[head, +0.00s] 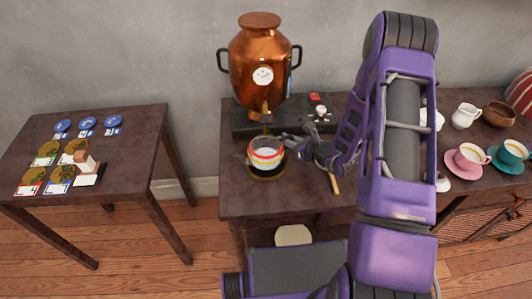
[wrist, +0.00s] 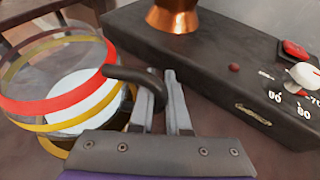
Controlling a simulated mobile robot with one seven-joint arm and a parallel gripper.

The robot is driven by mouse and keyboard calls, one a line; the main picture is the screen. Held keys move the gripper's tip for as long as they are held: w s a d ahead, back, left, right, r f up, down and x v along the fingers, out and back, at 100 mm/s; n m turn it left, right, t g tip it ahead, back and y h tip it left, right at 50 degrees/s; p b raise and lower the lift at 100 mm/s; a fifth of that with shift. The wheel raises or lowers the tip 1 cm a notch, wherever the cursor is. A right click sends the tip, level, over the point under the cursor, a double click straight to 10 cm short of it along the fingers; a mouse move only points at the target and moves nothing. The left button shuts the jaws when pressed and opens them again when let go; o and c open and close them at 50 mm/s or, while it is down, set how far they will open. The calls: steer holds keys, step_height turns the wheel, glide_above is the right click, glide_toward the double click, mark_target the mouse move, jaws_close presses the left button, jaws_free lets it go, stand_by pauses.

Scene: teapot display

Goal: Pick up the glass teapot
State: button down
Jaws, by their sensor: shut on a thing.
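The glass teapot (head: 265,153) is a clear round vessel with a red band and yellow bands. In the head view it is at the front of the copper urn, on or just above a dark round base (head: 268,174). In the wrist view the teapot (wrist: 60,85) fills the left side, and its dark curved handle (wrist: 130,76) reaches to my fingers. My gripper (head: 291,148) is to the right of the teapot. In the wrist view my gripper (wrist: 165,90) is shut on the handle. I cannot tell whether the teapot touches the base.
A copper urn (head: 262,60) stands behind on a black heater (wrist: 230,65) with a white knob (wrist: 304,75). Pink (head: 467,158) and teal cups (head: 512,155) stand on the right. A side table (head: 125,140) with blue dishes is at left, across a gap.

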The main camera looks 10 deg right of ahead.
steer(key=shift+r, duration=0.15)
stand_by(0.4)
steer(key=shift+r, duration=1.7)
steer(key=s+d, duration=0.3)
steer(key=s, duration=0.1)
steer(key=s+d, duration=0.3)
steer(key=s, duration=0.2)
steer(key=s+d, duration=0.3)
steer(key=s, duration=0.2)
steer(key=shift+s+d, duration=0.2)
steer(key=w+a+r+m, duration=0.1)
steer(key=w+a, duration=0.3)
steer(key=a, duration=0.4)
steer(key=shift+w+r+t+h, duration=0.3)
steer(key=shift+r+t+h, duration=0.1)
steer(key=shift+r, duration=0.1)
